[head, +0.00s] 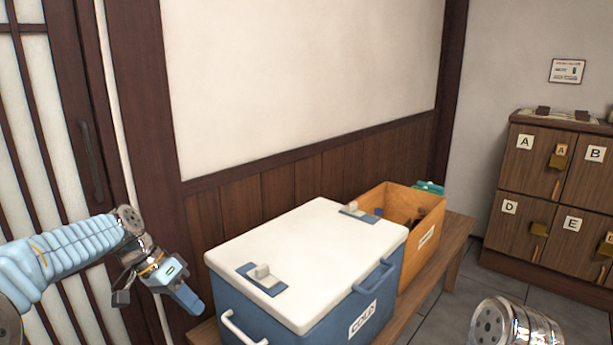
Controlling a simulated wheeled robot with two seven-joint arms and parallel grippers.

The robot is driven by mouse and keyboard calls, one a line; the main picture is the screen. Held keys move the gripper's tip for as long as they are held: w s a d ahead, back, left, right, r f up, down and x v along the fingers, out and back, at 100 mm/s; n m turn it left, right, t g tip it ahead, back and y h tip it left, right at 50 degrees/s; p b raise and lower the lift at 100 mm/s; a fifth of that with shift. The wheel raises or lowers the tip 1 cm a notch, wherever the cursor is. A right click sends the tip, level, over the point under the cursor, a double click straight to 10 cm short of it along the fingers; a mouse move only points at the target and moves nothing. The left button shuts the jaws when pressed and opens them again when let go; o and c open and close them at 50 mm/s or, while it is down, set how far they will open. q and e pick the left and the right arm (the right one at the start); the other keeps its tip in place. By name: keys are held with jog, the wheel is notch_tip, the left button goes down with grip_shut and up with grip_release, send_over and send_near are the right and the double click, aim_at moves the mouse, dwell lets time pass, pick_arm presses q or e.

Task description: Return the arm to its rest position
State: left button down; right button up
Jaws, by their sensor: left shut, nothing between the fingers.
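My left arm comes in from the left, in light blue segments with a metallic wrist. My left gripper (186,297) is shut and empty, pointing down and to the right. It shows just left of the cooler box (362,290), which has a blue body, a closed white lid and a "COLD" label. I cannot tell the exact gap between gripper and cooler. Of my right arm only a metallic link shows at the lower right edge; its gripper is out of view.
The cooler stands on a wooden bench (455,240) along the wall. An open wooden crate (408,258) with several items sits behind it. Lettered lockers (527,165) stand at the right. A sliding door (85,120) is at the left. Tiled floor shows between bench and lockers.

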pick_arm(q)
jog(key=s+d+f+n+y, duration=0.1)
jog(key=s+f+n, duration=0.15)
jog(key=f, duration=0.85)
jog(key=s+d+f+n, duration=0.1)
jog(key=s+d+f, duration=0.15)
jog(key=f, duration=0.75)
jog(key=s+d+f+n+y, duration=0.1)
jog(key=s+f+n, duration=0.15)
jog(key=f, duration=0.85)
jog(key=s+d+f+n, duration=0.2)
jog(key=s+f, duration=0.3)
jog(key=s, duration=0.4)
jog(key=s+d+f+n, duration=0.1)
jog(key=s+d+f, duration=0.2)
jog(key=s+f, duration=0.35)
jog(key=shift+m+t, duration=0.3)
jog(key=shift+m, duration=0.5)
jog(key=d+r, duration=0.1)
jog(key=r, duration=0.1)
jog(key=w+d+r, duration=0.1)
jog(key=d+r, duration=0.1)
jog(key=shift+w+d+r, duration=0.1)
jog(key=shift+d+r, duration=0.1)
